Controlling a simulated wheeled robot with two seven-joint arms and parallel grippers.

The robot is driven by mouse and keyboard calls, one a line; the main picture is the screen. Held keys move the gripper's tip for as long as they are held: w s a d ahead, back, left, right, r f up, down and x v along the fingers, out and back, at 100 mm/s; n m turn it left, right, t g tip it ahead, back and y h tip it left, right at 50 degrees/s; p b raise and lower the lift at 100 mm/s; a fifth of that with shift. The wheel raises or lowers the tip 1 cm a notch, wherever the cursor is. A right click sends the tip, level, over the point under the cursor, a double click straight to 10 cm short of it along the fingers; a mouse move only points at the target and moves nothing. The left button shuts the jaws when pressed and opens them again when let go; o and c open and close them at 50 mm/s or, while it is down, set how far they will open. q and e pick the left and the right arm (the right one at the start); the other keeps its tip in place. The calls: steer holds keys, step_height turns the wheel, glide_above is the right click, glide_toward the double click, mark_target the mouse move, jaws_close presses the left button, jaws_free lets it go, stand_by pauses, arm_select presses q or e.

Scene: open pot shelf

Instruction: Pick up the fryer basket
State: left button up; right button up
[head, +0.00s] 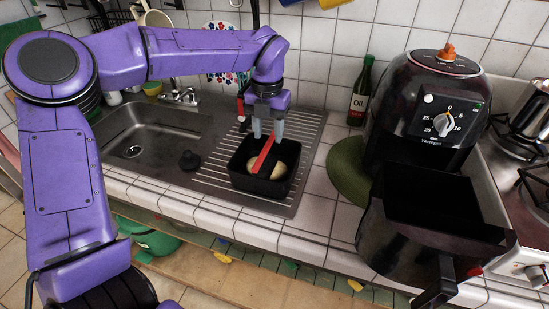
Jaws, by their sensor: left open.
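The fryer basket (236,172) is a black, square, open container on the ribbed metal drainboard. A red handle or strip (264,154) rises at a slant over it, and pale yellowish pieces of food (278,170) lie inside. My left gripper (268,133) points down over the basket's far side, with its two grey fingers apart. The upper end of the red strip is between or just in front of the fingertips; I cannot tell whether they touch it. My right gripper is not in view.
A black air fryer (405,115) stands at the right, with its empty-looking drawer (400,235) pulled out toward the front. A green oil bottle (360,98) and round green mat (345,170) are beside it. The sink (150,150) is left; the tiled counter edge is clear.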

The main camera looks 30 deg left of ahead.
mark_target(266, 148)
arm_select(q)
steer(key=shift+s+a+f, duration=0.15)
steer(key=shift+s+f, duration=0.65)
steer(key=shift+f, duration=0.2)
steer(key=f, duration=0.2)
steer(key=f+p, duration=0.1)
steer(key=f, duration=0.2)
steer(key=shift+w+f+p, duration=0.35)
steer(key=shift+s+f, duration=0.1)
steer(key=shift+s, duration=0.1)
steer(key=shift+w, duration=0.1)
jaws_close()
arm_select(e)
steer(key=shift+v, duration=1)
